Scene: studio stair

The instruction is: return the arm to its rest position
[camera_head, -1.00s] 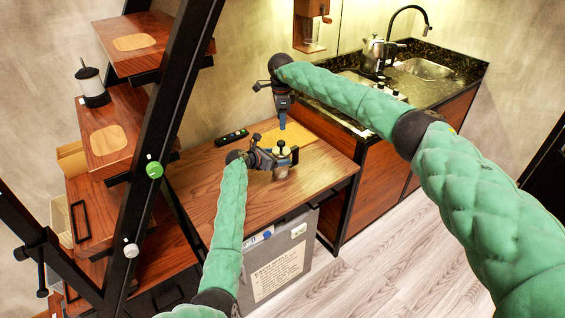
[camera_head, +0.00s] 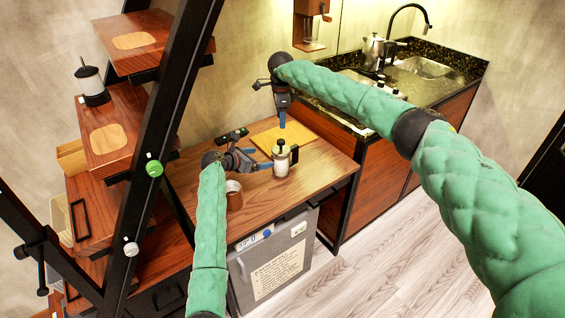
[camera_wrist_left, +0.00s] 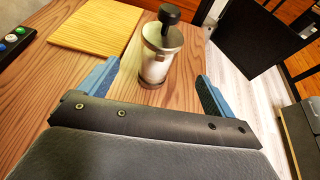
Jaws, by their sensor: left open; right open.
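My left gripper (camera_head: 262,160) is open and empty over the wooden table (camera_head: 265,205). Its two blue fingers also show apart in the left wrist view (camera_wrist_left: 155,85). A white and metal press with a black knob (camera_head: 281,161) stands upright on the table just beyond the fingertips, and it shows in the left wrist view (camera_wrist_left: 160,52) with a gap to the fingers. My right gripper (camera_head: 282,118) points down above the yellow board at the back of the table; it is open and holds nothing visible.
A yellow board (camera_head: 268,137) and a black remote (camera_head: 232,135) lie on the table. A brown cup (camera_head: 234,196) stands close to my left forearm. Black-framed stair shelves (camera_head: 150,175) rise at the left. A counter with sink (camera_head: 425,68) is at the right.

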